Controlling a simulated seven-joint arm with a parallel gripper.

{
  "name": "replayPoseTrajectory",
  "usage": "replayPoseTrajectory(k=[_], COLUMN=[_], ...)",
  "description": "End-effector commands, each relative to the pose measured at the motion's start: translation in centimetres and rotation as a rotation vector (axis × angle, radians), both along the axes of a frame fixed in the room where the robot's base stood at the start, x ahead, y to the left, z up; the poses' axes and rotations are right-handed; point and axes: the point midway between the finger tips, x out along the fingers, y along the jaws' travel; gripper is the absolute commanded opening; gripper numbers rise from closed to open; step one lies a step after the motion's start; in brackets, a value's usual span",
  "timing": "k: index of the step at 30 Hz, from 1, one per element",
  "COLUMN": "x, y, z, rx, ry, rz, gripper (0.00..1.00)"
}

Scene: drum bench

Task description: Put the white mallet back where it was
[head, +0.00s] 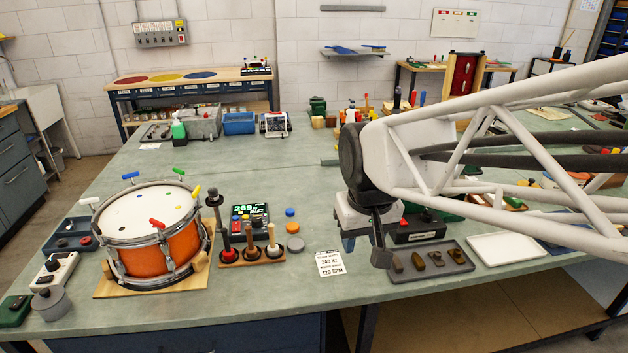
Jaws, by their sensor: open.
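A pale, cream-white mallet (272,240) stands upright at the right end of a small wooden rack (252,262), right of the drum. Two darker mallets stand to its left in the same rack, one in the middle (249,242) and one at the left end (226,243). Their lower ends are too small to make out. My gripper (364,250) is open, with nothing seen between its fingers. It points down over the bench, well to the right of the rack, between the printed card and the dark tray.
An orange drum (158,248) stands on a wooden board at left. A display box (250,217) is behind the rack. A printed card (330,264) and a dark tray (430,262) are near the front edge.

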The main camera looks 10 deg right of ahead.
Motion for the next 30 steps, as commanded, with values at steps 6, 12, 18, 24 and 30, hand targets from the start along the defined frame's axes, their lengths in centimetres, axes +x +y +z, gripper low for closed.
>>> replayPoseTrajectory(k=[6, 12, 18, 24, 30], x=[-5.5, -8.6, -9.6, -9.6, -9.6], y=[-1.4, -2.1, -2.3, -2.3, -2.3], z=[-0.5, -1.1, -1.5, -1.5, -1.5], rx=[0.002, 0.003, 0.003, 0.003, 0.003], ry=[-0.033, -0.051, -0.055, -0.055, -0.056], rz=[-0.045, -0.071, -0.080, -0.080, -0.080], gripper=[0.41, 0.41, 0.41, 0.41, 0.41])
